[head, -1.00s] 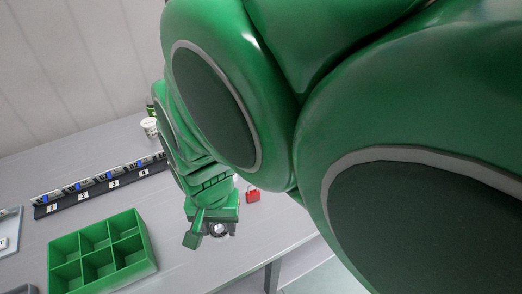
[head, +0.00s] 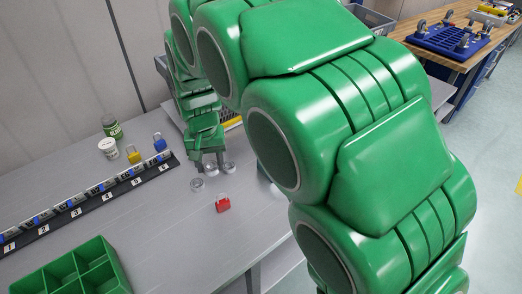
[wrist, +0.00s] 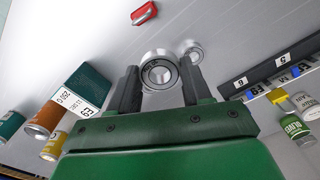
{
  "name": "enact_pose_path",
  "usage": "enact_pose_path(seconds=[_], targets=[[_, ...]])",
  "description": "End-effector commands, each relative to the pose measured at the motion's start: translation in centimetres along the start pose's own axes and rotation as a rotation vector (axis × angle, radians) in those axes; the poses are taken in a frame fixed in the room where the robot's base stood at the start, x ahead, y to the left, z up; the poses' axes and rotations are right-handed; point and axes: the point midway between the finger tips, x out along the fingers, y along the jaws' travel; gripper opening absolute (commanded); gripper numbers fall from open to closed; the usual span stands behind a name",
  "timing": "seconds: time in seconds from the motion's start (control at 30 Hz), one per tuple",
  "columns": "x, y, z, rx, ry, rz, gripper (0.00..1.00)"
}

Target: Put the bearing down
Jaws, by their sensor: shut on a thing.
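My gripper (head: 209,160) is low over the grey table, to the right of the numbered rack. In the wrist view its two fingers (wrist: 160,90) are shut on a silver ring bearing (wrist: 159,72), gripped at its sides with its round face toward the camera. The held bearing also shows in the head view (head: 211,168). Another bearing (wrist: 192,51) lies just beyond it in the wrist view. In the head view a bearing (head: 197,185) rests on the table in front of the gripper. I cannot tell whether the held bearing touches the table.
A red padlock (head: 223,204) lies nearby. A black numbered rack (head: 92,203) stands to the left, with yellow (head: 133,154) and blue (head: 159,142) padlocks behind it. A green compartment bin (head: 72,272) is at front left. In the wrist view a teal-and-white box (wrist: 84,88) and cans stand left of the fingers.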

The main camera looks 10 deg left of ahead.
Motion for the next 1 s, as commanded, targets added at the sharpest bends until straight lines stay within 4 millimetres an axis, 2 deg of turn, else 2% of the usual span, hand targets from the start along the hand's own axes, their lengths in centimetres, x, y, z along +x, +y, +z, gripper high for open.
enact_pose_path(seconds=[0.1,0.3,0.6,0.8,1.0], targets=[[0.4,1.8,-3.2,0.005,0.001,-0.001,0.16],[1.2,5.4,-8.0,0.007,0.003,-0.002,0.16],[2.9,11.8,-14.1,0.009,-0.002,-0.002,0.16],[3.6,15.2,-16.7,0.009,0.003,-0.003,0.16],[4.2,16.7,-17.6,0.008,0.0,-0.003,0.16]])
